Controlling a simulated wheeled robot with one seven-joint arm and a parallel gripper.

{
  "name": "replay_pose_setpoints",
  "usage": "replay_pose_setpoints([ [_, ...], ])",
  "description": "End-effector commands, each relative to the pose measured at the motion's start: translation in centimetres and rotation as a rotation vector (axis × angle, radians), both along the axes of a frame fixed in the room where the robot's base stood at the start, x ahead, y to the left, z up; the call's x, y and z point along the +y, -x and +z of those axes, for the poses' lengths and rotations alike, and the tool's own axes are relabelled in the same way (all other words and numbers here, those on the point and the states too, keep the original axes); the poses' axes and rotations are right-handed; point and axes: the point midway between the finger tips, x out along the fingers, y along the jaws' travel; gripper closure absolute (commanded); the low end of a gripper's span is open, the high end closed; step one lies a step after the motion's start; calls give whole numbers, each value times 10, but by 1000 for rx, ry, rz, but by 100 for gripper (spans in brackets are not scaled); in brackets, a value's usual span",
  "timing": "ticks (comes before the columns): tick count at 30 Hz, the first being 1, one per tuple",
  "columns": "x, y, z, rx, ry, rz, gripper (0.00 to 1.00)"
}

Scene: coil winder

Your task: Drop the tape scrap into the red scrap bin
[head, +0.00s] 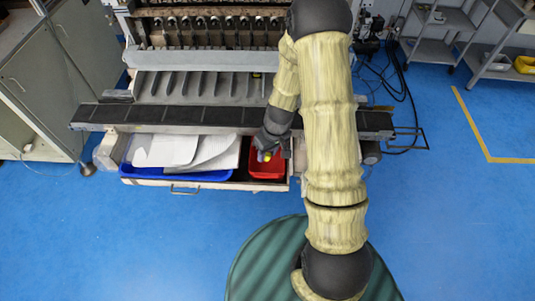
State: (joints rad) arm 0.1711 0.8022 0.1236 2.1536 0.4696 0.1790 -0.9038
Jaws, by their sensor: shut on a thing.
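The red scrap bin (268,170) sits in the open drawer at the front of the coil winder, right of the blue tray. My gripper (265,156) is over the bin's upper part, pointing down. It is shut on a small yellow piece (266,155), which looks like the tape scrap. The scrap is small and partly covered by the fingers. I cannot tell how far above the bin floor it hangs. My arm hides part of the machine to the right of the bin.
The blue tray (178,174) with white sheets (190,150) fills the left of the drawer. The machine's dark front rail (180,118) runs behind the drawer. Grey cabinets (40,80) stand left and shelves (440,35) back right. The blue floor (450,230) at right is clear.

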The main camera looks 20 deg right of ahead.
Motion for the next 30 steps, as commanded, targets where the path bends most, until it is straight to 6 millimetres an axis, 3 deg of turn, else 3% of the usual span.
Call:
replay_pose_setpoints([
  [12,-6,-20,-25,0,0,-1,85],
  [24,-7,-22,-28,0,0,0,85],
  [25,-7,-22,-28,0,0,0,60],
  [28,-7,-22,-27,0,0,0,40],
  [30,-7,-22,-27,0,0,0,38],
])
